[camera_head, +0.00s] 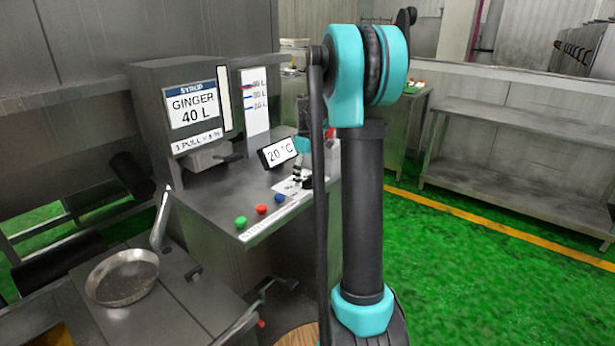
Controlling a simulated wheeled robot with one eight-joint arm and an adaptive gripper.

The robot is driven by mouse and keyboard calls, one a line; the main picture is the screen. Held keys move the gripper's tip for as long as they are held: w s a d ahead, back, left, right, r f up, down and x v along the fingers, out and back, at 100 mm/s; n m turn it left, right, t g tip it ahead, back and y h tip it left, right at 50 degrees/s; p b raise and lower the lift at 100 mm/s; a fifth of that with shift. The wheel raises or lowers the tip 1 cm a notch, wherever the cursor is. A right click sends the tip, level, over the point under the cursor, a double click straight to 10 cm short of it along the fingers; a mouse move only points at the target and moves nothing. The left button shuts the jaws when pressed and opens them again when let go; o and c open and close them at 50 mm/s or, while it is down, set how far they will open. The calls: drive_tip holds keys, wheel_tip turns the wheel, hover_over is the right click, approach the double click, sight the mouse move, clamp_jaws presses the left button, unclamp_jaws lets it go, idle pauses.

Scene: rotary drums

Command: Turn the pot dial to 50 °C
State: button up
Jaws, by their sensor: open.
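A small tilted display (279,152) on the steel counter reads 20 °C. Just right of it is my gripper (298,179), small and dark below a teal wrist part, pointing down over a white marked plate (286,188) on the counter top. My gripper is open. The dial itself cannot be made out; it may be hidden by the gripper or my arm. I cannot tell whether the fingers touch anything.
Green (240,221), red (261,209) and blue (280,198) buttons line the counter's front edge. A syrup dispenser (150,110) reads GINGER 40 L. A round pan (122,277) sits at lower left. A steel shelf table (520,130) and open green floor (480,265) are right.

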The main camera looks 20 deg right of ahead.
drive_tip(key=c, duration=1.2)
drive_tip(key=shift+o, duration=0.2)
drive_tip(key=shift+m, duration=0.3)
drive_tip(key=m, duration=0.4)
drive_tip(key=shift+w, duration=0.1)
drive_tip(key=m, duration=0.4)
drive_tip(key=shift+m, duration=0.4)
drive_tip(key=m, duration=0.4)
drive_tip(key=shift+w+m, duration=0.1)
drive_tip(key=shift+m, duration=2)
